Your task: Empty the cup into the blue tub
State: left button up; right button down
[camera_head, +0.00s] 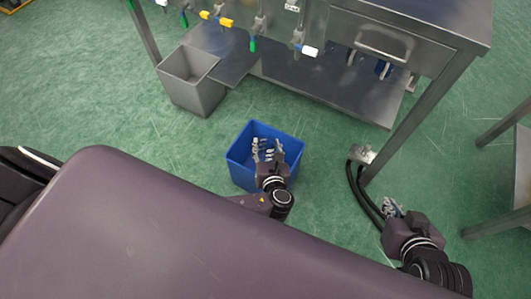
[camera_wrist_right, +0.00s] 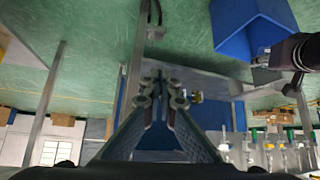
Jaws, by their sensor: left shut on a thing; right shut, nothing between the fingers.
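The blue tub (camera_head: 240,172) stands on the green floor, in the middle of the head view. It also shows at the top right of the right wrist view (camera_wrist_right: 238,32). My left gripper (camera_head: 267,148) is over the tub's opening, pointing away from me. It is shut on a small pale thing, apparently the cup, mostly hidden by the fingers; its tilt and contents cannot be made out. My right gripper (camera_head: 393,207) is at the lower right of the head view, away from the tub. In the right wrist view its fingers (camera_wrist_right: 159,78) are together with nothing between them.
A grey bin (camera_head: 195,95) stands behind and left of the tub. A steel bench (camera_head: 445,22) with a lower shelf (camera_head: 330,88) and several coloured valves spans the back. Its leg and black hoses (camera_head: 358,185) are near my right gripper. Open floor surrounds the tub.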

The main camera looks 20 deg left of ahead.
aim_at(267, 140)
pick_arm(q)
jog(key=shift+r+p, duration=1)
jog(key=shift+p, duration=0.1)
jog(key=shift+r+p, duration=0.7)
jog(key=shift+p, duration=0.05)
jog(key=shift+r+p, duration=0.45)
jog(key=shift+p, duration=0.1)
pick_arm(e)
jog(key=s+d+f+g+h, duration=0.1)
jog(key=s+d+f+g, duration=0.2)
jog(key=s, duration=0.6)
notch_tip(267, 140, down, 4)
jog(key=shift+s+r+g, duration=0.2)
jog(key=shift+s+g, duration=0.05)
jog(key=shift+g, duration=0.85)
